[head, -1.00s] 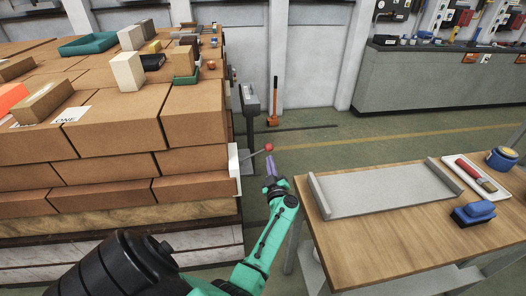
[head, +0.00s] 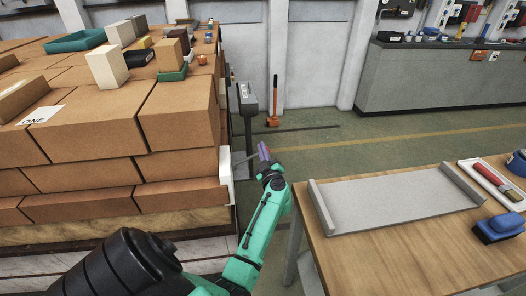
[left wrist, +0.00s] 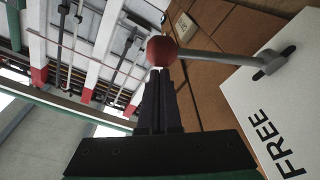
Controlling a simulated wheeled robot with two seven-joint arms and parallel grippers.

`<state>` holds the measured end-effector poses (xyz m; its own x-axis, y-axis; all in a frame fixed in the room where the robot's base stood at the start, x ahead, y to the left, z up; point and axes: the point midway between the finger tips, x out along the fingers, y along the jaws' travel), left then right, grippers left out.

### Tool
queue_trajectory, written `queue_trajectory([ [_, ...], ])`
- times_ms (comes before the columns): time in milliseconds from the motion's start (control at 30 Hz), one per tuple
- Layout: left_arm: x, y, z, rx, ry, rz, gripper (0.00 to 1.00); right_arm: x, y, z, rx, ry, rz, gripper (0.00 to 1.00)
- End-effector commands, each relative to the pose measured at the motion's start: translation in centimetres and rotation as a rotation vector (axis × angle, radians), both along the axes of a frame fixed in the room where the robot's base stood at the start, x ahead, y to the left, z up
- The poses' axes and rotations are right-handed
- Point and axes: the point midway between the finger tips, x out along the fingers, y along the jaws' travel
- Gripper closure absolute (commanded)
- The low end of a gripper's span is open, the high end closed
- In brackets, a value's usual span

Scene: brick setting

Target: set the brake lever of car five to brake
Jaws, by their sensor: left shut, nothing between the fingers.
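The brake lever (head: 243,159) is a grey rod that sticks out from a white plate (head: 226,171) on the side of the brick-loaded car. In the left wrist view the rod (left wrist: 215,59) ends in a red ball knob (left wrist: 161,50). It comes out of a dark slot in the white plate (left wrist: 285,95), near the printed word FREE. My left gripper (head: 264,153) is shut and empty at the knob end. Its fingertips (left wrist: 160,76) lie just at the knob; I cannot tell whether they touch. The knob is hidden in the head view. My right gripper is not in view.
Stacked brown blocks (head: 184,115) fill the car on the left. Open floor (head: 330,150) lies beyond the gripper.

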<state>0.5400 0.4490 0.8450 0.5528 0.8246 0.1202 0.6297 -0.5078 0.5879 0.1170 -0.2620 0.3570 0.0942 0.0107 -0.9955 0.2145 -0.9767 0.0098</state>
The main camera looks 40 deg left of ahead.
Motion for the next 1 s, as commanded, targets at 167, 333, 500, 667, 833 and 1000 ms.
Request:
queue_trajectory([
  [167, -0.1, 0.1, -0.1, 0.002, 0.001, 0.001, 1.00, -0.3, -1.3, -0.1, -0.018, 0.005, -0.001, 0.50],
  [333, -0.1, 0.1, -0.1, 0.002, 0.001, 0.001, 1.00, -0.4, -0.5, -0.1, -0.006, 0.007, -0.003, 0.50],
  [500, 0.6, -0.4, -1.1, 0.059, 0.080, 0.001, 1.00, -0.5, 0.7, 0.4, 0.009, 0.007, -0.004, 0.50],
  [667, 1.5, -1.1, -3.5, 0.177, 0.227, 0.001, 1.00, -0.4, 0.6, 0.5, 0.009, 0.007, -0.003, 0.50],
  [833, 1.8, -1.4, -4.7, 0.242, 0.302, 0.001, 1.00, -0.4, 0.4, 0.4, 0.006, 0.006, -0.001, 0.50],
  [1000, 1.8, -1.4, -4.7, 0.245, 0.304, 0.002, 1.00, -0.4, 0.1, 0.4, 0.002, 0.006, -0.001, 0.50],
])
